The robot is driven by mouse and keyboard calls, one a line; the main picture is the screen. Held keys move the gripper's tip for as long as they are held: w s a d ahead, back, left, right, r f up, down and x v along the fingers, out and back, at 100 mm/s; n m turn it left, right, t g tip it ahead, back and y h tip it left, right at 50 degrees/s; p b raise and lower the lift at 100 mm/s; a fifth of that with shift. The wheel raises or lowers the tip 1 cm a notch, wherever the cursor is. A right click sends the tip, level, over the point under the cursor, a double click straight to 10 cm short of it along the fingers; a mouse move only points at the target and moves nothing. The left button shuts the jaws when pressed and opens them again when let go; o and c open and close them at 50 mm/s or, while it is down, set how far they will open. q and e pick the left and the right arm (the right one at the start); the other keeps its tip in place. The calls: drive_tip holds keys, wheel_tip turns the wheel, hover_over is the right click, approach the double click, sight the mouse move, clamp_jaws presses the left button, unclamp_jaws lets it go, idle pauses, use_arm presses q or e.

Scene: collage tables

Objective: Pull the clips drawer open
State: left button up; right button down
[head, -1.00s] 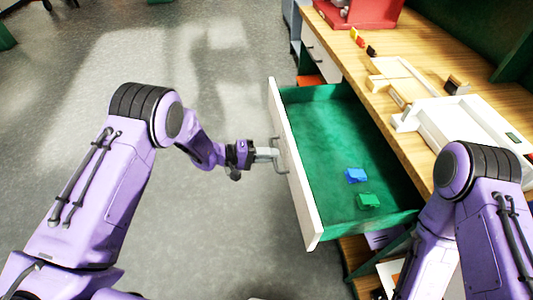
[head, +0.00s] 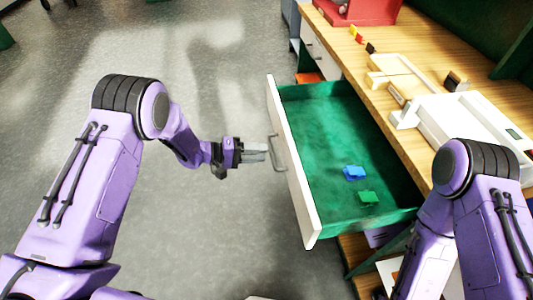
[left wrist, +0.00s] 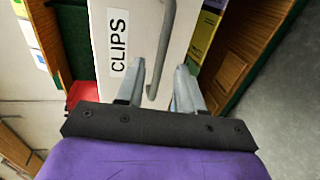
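The clips drawer (head: 294,165) is pulled out from under the wooden desk, with a white front, a green inside and a grey bar handle (head: 277,154). In the left wrist view its front bears a "CLIPS" label (left wrist: 118,40), and the handle (left wrist: 163,55) shows between and beyond my fingertips. A blue clip (head: 354,173) and a green clip (head: 368,197) lie in the drawer. My left gripper (head: 262,152) is open just left of the handle; its fingers (left wrist: 160,85) stand apart with nothing gripped. My right arm is at the lower right; its gripper does not show clearly.
The wooden desktop (head: 345,60) holds a white tray (head: 460,125), a red box (head: 362,10) and small blocks. Another white-fronted drawer (head: 320,50) is behind the open one, shut. The grey floor (head: 215,230) left of the drawer is clear.

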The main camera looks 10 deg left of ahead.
use_arm(q)
drive_tip(key=v, duration=0.7)
drive_tip(key=shift+b, duration=0.35)
drive_tip(key=s+a+f+n+t+y, duration=0.1)
drive_tip(key=s+a+f+t+y, duration=0.55)
drive_tip(key=f+y, duration=0.7)
drive_tip(key=s+a+f+g+y, duration=0.1)
drive_tip(key=s+g, duration=0.2)
drive_tip(key=s, duration=0.5)
drive_tip(key=s+a+f+n+g+y, duration=0.1)
drive_tip(key=s+a+f+g+y, duration=0.1)
drive_tip(key=s, duration=0.7)
drive_tip(key=s+a+f+g+y, duration=0.1)
drive_tip(key=s+a+f+g, duration=0.1)
drive_tip(key=s, duration=0.6)
drive_tip(key=shift+s+n+g, duration=0.3)
drive_tip(key=shift+n+g, duration=0.1)
drive_tip(key=shift+g, duration=0.45)
